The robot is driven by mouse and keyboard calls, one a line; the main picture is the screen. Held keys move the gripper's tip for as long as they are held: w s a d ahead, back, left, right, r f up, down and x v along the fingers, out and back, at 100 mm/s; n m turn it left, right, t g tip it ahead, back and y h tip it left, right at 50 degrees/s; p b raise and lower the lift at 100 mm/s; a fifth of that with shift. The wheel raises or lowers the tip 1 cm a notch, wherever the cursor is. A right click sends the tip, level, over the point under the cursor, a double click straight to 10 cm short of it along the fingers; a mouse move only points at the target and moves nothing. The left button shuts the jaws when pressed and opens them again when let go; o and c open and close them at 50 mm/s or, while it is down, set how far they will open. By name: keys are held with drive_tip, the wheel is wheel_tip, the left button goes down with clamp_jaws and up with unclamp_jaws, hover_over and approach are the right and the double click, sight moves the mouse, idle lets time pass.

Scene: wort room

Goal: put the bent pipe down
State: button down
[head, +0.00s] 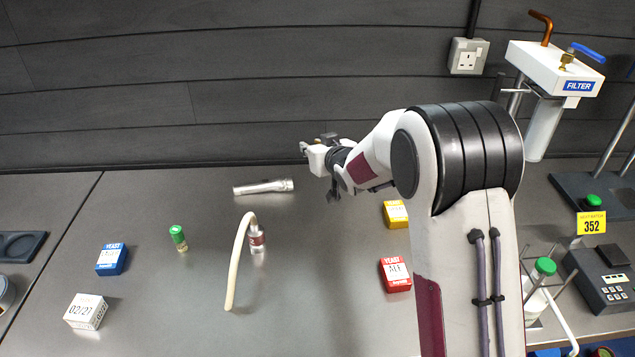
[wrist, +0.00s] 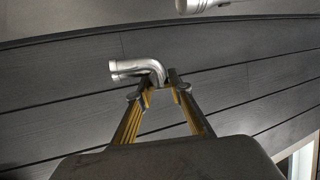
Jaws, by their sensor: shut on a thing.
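The bent pipe (wrist: 136,70) is a short, shiny metal elbow. In the wrist view it sits between the tips of my gripper (wrist: 159,80), which is shut on it. Its flanged open end points left and its bend turns down at the fingers. In the head view my gripper (head: 322,165) is at the end of the arm, left of the big black joint, near the back of the bench. The pipe is small there and hard to tell from the gripper parts. It appears held clear of the bench (head: 190,310).
A silver torch-like cylinder (head: 263,187) lies left of my gripper. A pale hose on a metal fitting (head: 240,262), a green-capped vial (head: 178,238), and blue (head: 111,260), white (head: 86,311), yellow (head: 396,214) and red (head: 395,274) boxes stand around. The filter (head: 555,70) is at right.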

drive_tip(key=shift+f, duration=2.7)
drive_tip(key=shift+f, duration=1.85)
drive_tip(key=shift+f, duration=0.15)
drive_tip(key=c, duration=1.8)
unclamp_jaws()
drive_tip(key=shift+c, duration=0.2)
drive_tip(key=shift+s+d+r, duration=0.2)
drive_tip(key=shift+s+r, duration=0.2)
drive_tip(key=shift+s, duration=0.1)
drive_tip(key=shift+v, duration=5.4)
